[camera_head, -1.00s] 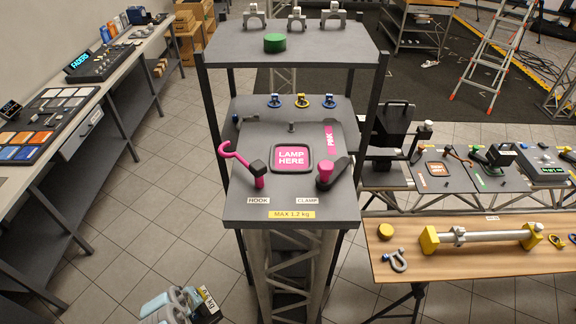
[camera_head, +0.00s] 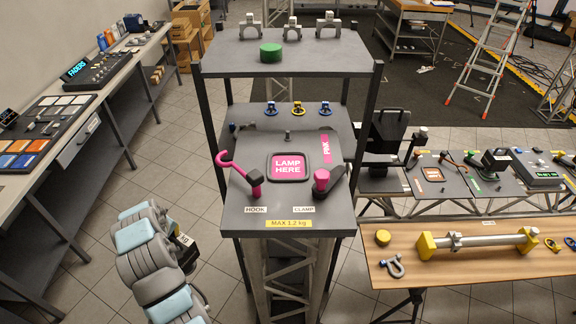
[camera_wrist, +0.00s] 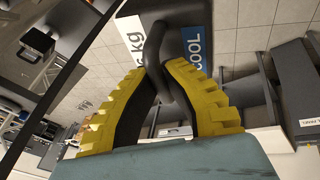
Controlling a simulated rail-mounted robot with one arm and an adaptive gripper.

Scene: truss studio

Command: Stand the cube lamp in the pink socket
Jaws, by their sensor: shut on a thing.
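The pink socket (camera_head: 289,166) is a pink "LAMP HERE" pad in a dark frame on the grey middle deck; nothing stands on it. My gripper's yellow fingers (camera_wrist: 165,80) are shut on the dark curved handle of a dark body with white and blue labels, apparently the cube lamp (camera_wrist: 168,22). In the head view it shows only partly (camera_head: 187,257), at the end of my arm, left of the deck and below its top. My arm hides much of it there, and the fingers cannot be made out.
A pink hook (camera_head: 239,172) and a pink clamp (camera_head: 326,183) stand at the deck's front, either side of the socket. An upper shelf (camera_head: 325,57) on dark posts overhangs the back. A black lamp-like box (camera_head: 390,130) stands to the right. Open floor lies left of the tower.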

